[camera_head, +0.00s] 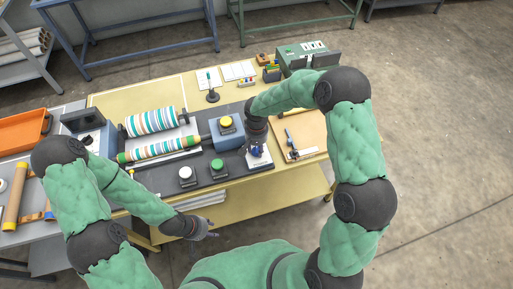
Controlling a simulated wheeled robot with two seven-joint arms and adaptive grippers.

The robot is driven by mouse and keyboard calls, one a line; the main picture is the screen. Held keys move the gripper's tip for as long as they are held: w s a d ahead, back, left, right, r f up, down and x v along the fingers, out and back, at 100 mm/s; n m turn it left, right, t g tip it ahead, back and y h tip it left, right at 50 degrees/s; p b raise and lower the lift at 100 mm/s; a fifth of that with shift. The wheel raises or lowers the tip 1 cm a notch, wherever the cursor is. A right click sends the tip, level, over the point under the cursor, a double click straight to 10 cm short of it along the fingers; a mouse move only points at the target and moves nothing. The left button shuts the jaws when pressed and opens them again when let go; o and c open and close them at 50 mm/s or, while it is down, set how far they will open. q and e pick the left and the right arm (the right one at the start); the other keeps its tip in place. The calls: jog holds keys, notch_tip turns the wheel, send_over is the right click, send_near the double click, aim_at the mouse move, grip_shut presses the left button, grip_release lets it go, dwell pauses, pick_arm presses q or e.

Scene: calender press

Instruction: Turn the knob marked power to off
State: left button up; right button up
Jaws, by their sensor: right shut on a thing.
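The knob sits on a small white panel (264,164) at the right end of the dark press base. The panel's marking is too small to read. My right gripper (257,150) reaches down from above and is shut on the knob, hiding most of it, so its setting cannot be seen. My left gripper (210,234) hangs in front of the table's near edge, away from the panel and touching nothing visible. Its fingers are too small to tell whether they are open.
The press has striped rollers (152,121), a yellow button (226,121), a green button (217,163) and a white-topped button (186,173). A tan board (308,128) with tools lies right of the panel. A green box (308,57) stands behind. An orange tray (22,131) is far left.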

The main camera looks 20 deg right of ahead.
aim_at(257, 149)
jog(key=shift+n, duration=1.6)
jog(key=o, duration=1.2)
notch_tip(257, 149, up, 12)
jog(key=shift+f, duration=0.1)
